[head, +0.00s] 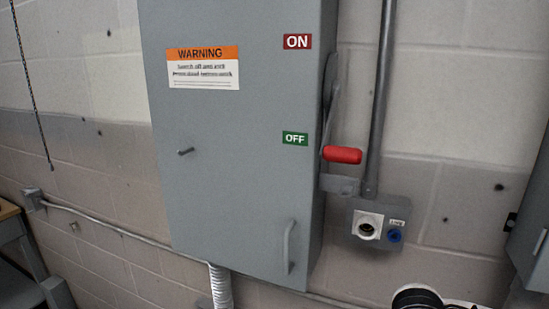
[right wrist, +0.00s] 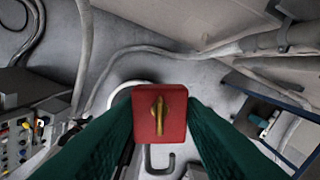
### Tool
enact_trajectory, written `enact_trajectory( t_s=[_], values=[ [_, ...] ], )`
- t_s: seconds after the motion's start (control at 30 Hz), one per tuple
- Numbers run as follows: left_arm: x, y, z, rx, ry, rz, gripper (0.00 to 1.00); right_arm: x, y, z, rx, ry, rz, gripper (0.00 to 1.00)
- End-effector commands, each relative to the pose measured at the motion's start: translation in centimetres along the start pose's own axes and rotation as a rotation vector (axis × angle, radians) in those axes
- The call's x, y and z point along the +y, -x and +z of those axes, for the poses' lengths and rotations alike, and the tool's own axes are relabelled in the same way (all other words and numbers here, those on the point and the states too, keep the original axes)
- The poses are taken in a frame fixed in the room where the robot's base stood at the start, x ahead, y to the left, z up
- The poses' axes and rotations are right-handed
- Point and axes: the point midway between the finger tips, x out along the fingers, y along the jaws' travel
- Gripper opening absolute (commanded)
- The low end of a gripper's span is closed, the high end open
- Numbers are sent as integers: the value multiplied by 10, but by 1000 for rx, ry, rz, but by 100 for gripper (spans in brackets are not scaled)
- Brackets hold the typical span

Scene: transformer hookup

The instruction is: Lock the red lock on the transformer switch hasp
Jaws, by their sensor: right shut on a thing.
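The red lock (right wrist: 172,99) has a brass key (right wrist: 158,113) in its face and a grey hooked shackle (right wrist: 167,167) showing below it; the shackle's end looks free. My right gripper (right wrist: 160,108) is shut on the lock, one green finger on each side. The grey transformer switch box (head: 238,130) hangs on the wall in the head view. Its lever with a red handle (head: 342,155) sits level with the green OFF label (head: 295,138). The grey hasp bracket (head: 339,185) juts out just below the handle. My left gripper is not in view.
A vertical conduit (head: 381,100) and an outlet box (head: 380,225) stand close to the right of the hasp. Another grey cabinet (head: 530,235) is at the right edge. Wall space lies between them.

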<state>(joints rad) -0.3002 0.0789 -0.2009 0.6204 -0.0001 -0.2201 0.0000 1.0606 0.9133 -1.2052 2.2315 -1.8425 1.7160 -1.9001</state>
Motion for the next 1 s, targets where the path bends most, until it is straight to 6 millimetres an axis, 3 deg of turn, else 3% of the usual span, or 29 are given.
enact_trajectory(
  t_s=[0.03,0.2,0.4,0.83,1.0],
  values=[
    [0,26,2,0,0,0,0,0,27,0,-1,0,0,8],
    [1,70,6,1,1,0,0,0,70,0,0,0,0,8],
    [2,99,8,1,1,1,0,0,99,0,0,0,0,8],
    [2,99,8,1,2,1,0,0,99,0,0,0,0,8],
    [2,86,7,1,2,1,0,0,87,0,0,0,0,8]
  ],
)
